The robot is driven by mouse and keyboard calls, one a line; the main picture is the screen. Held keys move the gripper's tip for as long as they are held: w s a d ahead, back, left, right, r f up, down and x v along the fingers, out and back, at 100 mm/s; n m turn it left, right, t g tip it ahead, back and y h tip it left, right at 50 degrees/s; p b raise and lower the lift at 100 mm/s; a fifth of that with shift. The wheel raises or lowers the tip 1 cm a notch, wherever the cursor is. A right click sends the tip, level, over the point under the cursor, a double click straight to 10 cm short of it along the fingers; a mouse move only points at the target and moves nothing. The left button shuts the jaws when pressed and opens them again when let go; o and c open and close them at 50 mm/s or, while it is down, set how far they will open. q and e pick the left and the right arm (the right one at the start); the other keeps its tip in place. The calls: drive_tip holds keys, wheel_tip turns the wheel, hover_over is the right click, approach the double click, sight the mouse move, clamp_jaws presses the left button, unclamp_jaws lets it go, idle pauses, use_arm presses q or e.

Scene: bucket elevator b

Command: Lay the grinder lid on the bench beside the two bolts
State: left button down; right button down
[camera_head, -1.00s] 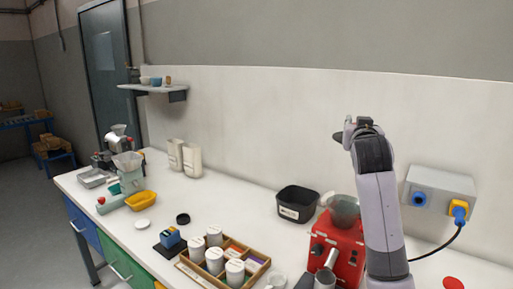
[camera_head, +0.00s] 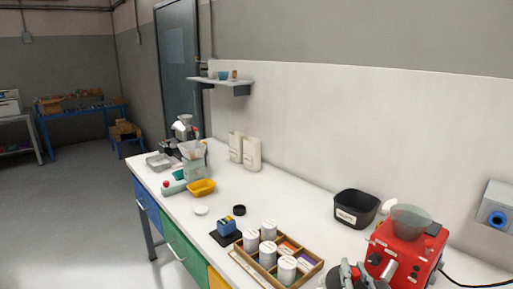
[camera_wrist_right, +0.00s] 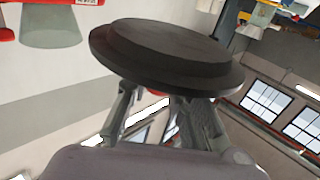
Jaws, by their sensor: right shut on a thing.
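My right gripper (camera_head: 350,277) shows at the bottom edge of the head view, left of the red grinder (camera_head: 395,257). In the right wrist view the right gripper (camera_wrist_right: 155,98) is shut on the dark round grinder lid (camera_wrist_right: 165,50), a stepped disc held clear of any surface. The grinder's translucent hopper (camera_head: 410,219) stands on top of it. The white bench (camera_head: 310,215) runs along the wall. I cannot make out the two bolts. My left gripper is not in view.
A wooden tray (camera_head: 235,254) with white jars sits at the front. A black bin (camera_head: 356,208) stands behind. A black disc (camera_head: 239,210), white disc (camera_head: 201,211) and yellow tray (camera_head: 201,187) lie farther left. Bench between bin and jars is clear.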

drive_tip(key=s+a+f, duration=0.1)
drive_tip(key=s+f, duration=0.1)
drive_tip(key=s, duration=0.6)
drive_tip(key=s+a+f, duration=0.1)
drive_tip(key=s+f, duration=0.2)
drive_tip(key=s, duration=0.5)
drive_tip(key=shift+s+a+y, duration=0.3)
drive_tip(key=shift+s+a, duration=0.05)
